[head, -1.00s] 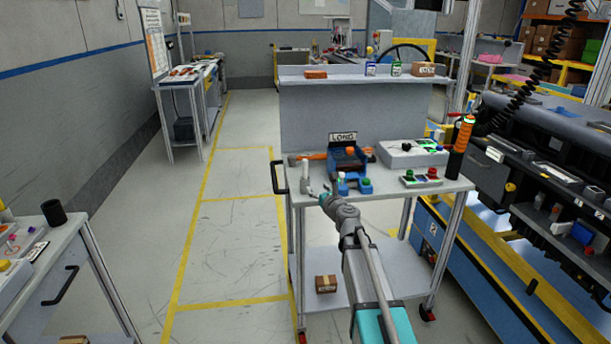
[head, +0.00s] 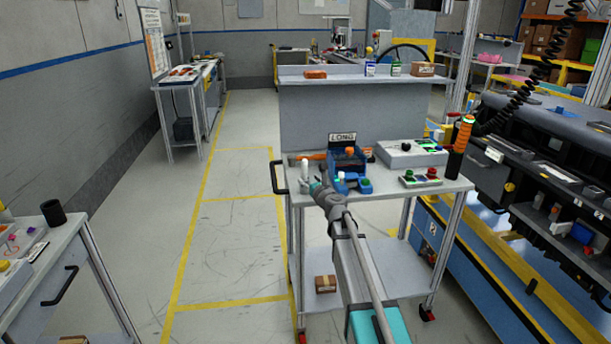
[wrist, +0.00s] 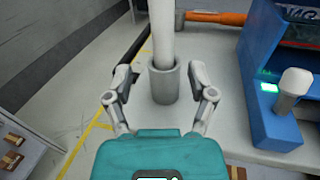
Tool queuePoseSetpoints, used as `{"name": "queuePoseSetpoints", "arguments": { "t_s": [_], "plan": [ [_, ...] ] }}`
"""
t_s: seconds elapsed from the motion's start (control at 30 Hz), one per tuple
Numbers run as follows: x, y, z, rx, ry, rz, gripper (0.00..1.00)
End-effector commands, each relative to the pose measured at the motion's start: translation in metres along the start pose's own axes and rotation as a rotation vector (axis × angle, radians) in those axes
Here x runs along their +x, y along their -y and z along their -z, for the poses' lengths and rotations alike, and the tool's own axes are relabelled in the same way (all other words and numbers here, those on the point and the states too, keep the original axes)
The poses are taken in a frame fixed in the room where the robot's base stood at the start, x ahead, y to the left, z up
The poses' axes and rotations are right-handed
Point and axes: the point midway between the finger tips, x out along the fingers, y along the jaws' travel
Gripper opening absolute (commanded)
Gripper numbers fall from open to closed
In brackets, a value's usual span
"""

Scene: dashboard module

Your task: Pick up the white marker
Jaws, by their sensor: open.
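The white marker (wrist: 163,32) stands upright in a grey cylindrical holder (wrist: 164,84) in the wrist view. In the head view the white marker (head: 305,170) shows near the left end of the cart's top. My gripper (wrist: 161,75) is open, with one finger on each side of the holder in the wrist picture. Nothing is held between the fingers. Whether the fingers are level with the holder or above it, I cannot tell. In the head view my gripper (head: 316,183) is just in front of the marker, and the holder is mostly hidden.
A blue bin (wrist: 270,80) stands right of the holder, with a white-knobbed blue piece (wrist: 292,90) in front. An orange-handled tool (wrist: 215,18) lies behind the marker. A control box (head: 411,153) sits further right on the cart (head: 400,188). The cart's left edge is close.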

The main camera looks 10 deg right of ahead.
Motion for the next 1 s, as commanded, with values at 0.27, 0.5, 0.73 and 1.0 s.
{"name": "queuePoseSetpoints", "arguments": {
  "t_s": [0.27,0.5,0.73,1.0],
  "plan": [
    [0.028,0.004,-0.003,0.0,0.0,0.0,0.72],
    [0.049,0.004,-0.002,0.0,0.0,-0.001,0.72],
    [0.05,0.003,-0.002,0.0,0.0,-0.001,0.72],
    [0.05,0.003,-0.002,0.0,0.0,-0.001,0.72]
  ]
}}
